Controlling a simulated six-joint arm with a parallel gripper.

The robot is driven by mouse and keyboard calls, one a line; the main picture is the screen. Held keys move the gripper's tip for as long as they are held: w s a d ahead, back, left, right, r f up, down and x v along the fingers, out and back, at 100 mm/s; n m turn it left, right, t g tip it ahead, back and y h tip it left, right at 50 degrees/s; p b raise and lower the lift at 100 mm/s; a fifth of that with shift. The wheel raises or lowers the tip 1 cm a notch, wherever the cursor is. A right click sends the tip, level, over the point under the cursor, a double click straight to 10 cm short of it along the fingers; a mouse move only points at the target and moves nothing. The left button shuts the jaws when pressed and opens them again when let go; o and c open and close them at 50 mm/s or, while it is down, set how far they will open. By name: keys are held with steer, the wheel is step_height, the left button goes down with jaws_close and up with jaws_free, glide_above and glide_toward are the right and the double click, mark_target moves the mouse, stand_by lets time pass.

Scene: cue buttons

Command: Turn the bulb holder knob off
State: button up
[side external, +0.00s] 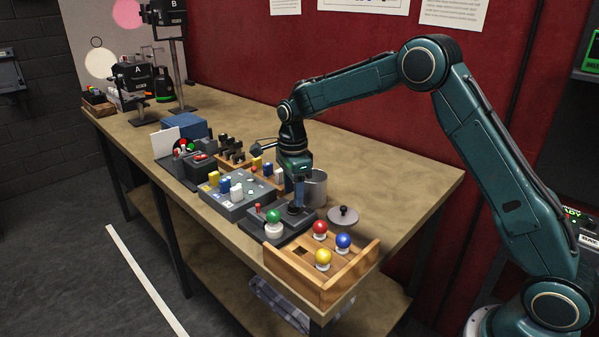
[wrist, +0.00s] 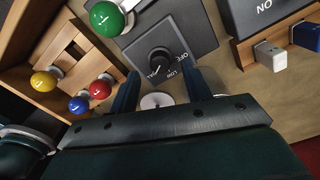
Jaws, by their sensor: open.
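The bulb holder is a dark grey box (side external: 259,222) with a green bulb (side external: 274,216) in a white socket. The green bulb (wrist: 106,19) is left of the knob. My gripper (wrist: 163,76) is open, pointing down, with one finger on each side just below the knob in the picture. In the side view my gripper (side external: 297,203) is low over the holder and mostly hides the knob.
A wooden tray (side external: 318,285) with red, blue and yellow bulbs stands close in front. A metal pot (side external: 315,188) and a lid (side external: 343,218) are behind. A grey button box (side external: 235,205) sits to the left. The table's right end is clear.

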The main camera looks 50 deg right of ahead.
mark_target(294, 207)
steer(key=shift+f, duration=1.5)
steer(key=shift+c, duration=0.2)
steer(key=c, duration=0.9)
